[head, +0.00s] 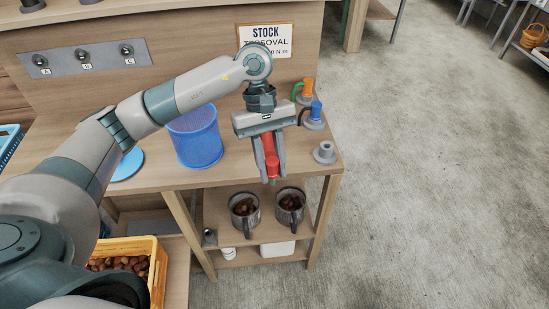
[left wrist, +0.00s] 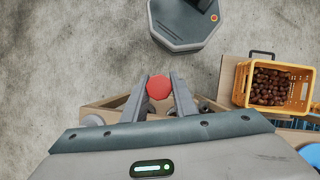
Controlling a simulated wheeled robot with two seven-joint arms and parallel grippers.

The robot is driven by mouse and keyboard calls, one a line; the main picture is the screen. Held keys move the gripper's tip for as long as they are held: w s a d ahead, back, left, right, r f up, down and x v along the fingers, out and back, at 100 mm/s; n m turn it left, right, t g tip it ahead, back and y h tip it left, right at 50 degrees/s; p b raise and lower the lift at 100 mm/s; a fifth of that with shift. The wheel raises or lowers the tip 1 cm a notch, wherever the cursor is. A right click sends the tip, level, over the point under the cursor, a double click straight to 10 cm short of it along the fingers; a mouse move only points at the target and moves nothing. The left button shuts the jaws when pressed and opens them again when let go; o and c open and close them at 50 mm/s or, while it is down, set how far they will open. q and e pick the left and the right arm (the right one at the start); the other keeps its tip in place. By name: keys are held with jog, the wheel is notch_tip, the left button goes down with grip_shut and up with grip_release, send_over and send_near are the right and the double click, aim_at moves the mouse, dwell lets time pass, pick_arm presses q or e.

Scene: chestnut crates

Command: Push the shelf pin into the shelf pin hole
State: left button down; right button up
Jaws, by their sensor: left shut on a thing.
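I cannot tell whether this is the shelf pin hole. My right gripper is not in view.
Orange (head: 306,87) and blue (head: 316,110) pieces stand in grey bases along the bench's (head: 180,179) right edge. A blue mesh bin (head: 196,140) stands left of the gripper. Two mugs of chestnuts (head: 244,212) are on the shelf below. A yellow crate (head: 152,250) is lower left.

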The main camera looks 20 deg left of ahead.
pick_arm(q)
jog(key=m, duration=0.1)
jog(key=s+m+y, duration=0.1)
jog(key=m, duration=0.2)
jog(key=shift+s+d+r+g, duration=0.1)
jog(key=shift+s+r+g, duration=0.15)
jog(key=shift+g, duration=0.15)
jog(key=m, duration=0.1)
jog(key=s+m+y, duration=0.1)
jog(key=m, duration=0.1)
jog(key=m+y, duration=0.1)
jog(key=m, duration=0.1)
jog(key=shift+s+r+g, duration=0.15)
jog(key=shift+s+g, duration=0.15)
jog(key=shift+s, duration=0.1)
